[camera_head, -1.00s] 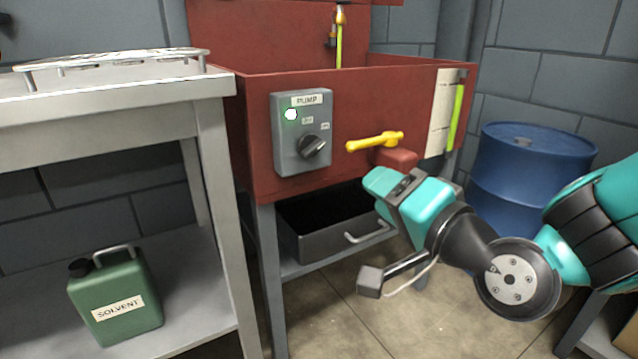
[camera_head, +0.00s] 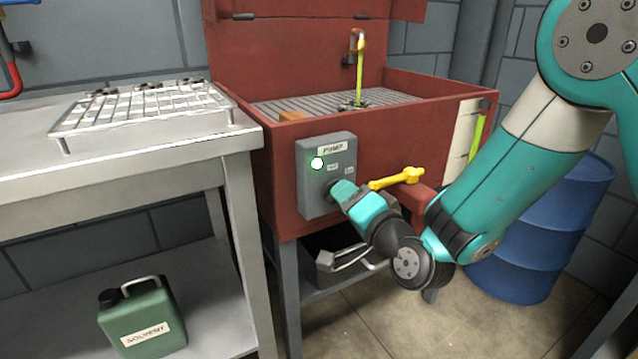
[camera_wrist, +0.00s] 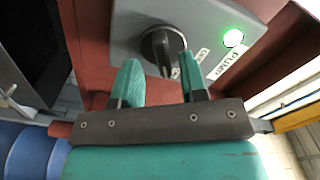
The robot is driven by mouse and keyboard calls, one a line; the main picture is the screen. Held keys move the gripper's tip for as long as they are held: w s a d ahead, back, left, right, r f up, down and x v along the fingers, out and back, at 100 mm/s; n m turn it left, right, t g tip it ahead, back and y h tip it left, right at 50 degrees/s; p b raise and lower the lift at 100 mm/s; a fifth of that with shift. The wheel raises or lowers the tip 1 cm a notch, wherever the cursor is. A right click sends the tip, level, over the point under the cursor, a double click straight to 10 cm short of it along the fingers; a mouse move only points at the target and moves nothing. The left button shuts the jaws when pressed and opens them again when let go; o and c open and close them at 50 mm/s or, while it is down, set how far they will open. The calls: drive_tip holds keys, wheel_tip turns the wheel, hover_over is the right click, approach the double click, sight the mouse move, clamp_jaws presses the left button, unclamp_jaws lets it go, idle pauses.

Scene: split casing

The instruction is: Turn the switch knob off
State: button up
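The grey pump switch box (camera_head: 312,182) is on the front of the red tank. Its round lamp (camera_head: 317,163) is lit, and glows green in the wrist view (camera_wrist: 233,38). The black knob (camera_wrist: 158,46) shows in the wrist view. In the head view my gripper mostly hides it. My gripper (camera_head: 342,192) is at the box, in front of the knob. In the wrist view my gripper (camera_wrist: 158,68) is open, its two teal fingers apart with the knob between and just beyond their tips. The right fingertip overlaps the knob's edge; I cannot tell whether it touches.
A yellow valve handle (camera_head: 397,179) sticks out close to the right of my gripper. A metal table (camera_head: 190,145) with a wire rack stands at left, a green solvent can (camera_head: 142,318) on its lower shelf. A blue drum (camera_head: 522,245) stands at right.

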drive_tip(key=shift+w+a, duration=0.1)
drive_tip(key=shift+a, duration=0.5)
clamp_jaws()
drive_tip(key=shift+n, duration=0.3)
drive_tip(key=shift+d+f+n+b, duration=0.1)
drive_tip(key=shift+n+b, duration=1.65)
drive_tip(key=shift+n, duration=1.1)
drive_tip(key=shift+d+n+b, duration=0.1)
drive_tip(key=shift+n+b, duration=1.65)
drive_tip(key=shift+n, duration=1.1)
